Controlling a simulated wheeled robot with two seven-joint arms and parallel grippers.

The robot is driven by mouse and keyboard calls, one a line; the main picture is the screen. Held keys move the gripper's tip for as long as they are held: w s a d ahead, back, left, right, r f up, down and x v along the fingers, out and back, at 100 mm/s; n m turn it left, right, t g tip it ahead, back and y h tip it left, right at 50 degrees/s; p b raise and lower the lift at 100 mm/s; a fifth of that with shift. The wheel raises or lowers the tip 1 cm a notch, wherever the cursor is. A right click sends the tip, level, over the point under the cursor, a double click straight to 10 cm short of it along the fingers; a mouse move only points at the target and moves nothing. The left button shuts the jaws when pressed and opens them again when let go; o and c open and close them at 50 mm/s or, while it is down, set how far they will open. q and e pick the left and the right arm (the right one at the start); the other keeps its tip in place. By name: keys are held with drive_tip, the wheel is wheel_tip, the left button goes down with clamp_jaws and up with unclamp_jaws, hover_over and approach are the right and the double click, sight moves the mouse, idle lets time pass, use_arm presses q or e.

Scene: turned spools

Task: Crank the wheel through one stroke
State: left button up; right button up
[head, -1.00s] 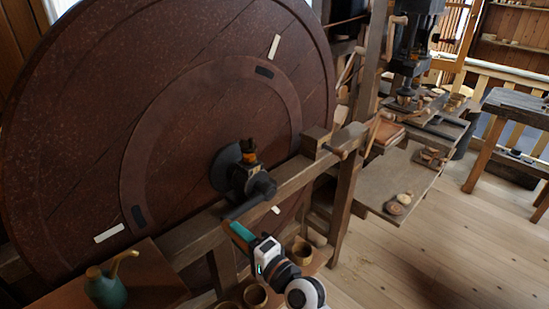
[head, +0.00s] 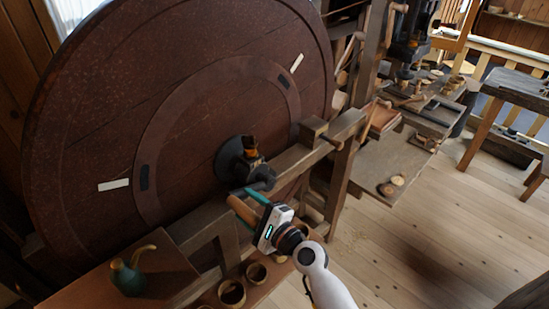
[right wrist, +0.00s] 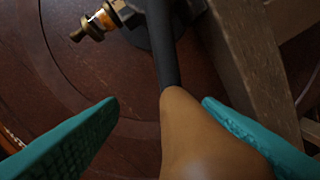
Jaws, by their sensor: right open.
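The big dark red-brown wheel (head: 90,130) fills the left of the head view, with pale and black marks on its face. Its dark hub (head: 232,160) carries a crank with a tan wooden grip (head: 241,210). My right gripper (head: 254,203), with teal fingers, is at this grip. In the right wrist view the tan grip (right wrist: 195,140) runs between the two open teal fingers, nearer the right one; a dark rod (right wrist: 161,45) continues from its far end. Whether the right finger touches it is unclear. My left gripper is not in view.
A wooden beam (head: 290,160) on posts runs in front of the wheel. A green spouted pot (head: 130,277) stands on a board at lower left, beside wooden cups (head: 232,292). A workbench (head: 375,170) stands to the right; the floor (head: 430,230) there is mostly open.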

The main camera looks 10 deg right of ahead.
drive_tip(key=w+d+r+m+p, duration=0.2)
drive_tip(key=w+d+r+m, duration=0.3)
drive_tip(key=d+r+m, duration=0.2)
drive_tip(key=shift+w+d+m, duration=0.15)
drive_tip(key=shift+m, duration=0.55)
drive_tip(key=shift+s+a+r, duration=0.1)
drive_tip(key=shift+s+a, duration=0.2)
drive_tip(key=shift+s, duration=0.05)
drive_tip(key=v, duration=1)
drive_tip(key=shift+s+d, duration=0.2)
drive_tip(key=shift+d, duration=0.15)
idle(0.3)
drive_tip(key=shift+r, duration=0.15)
idle(0.4)
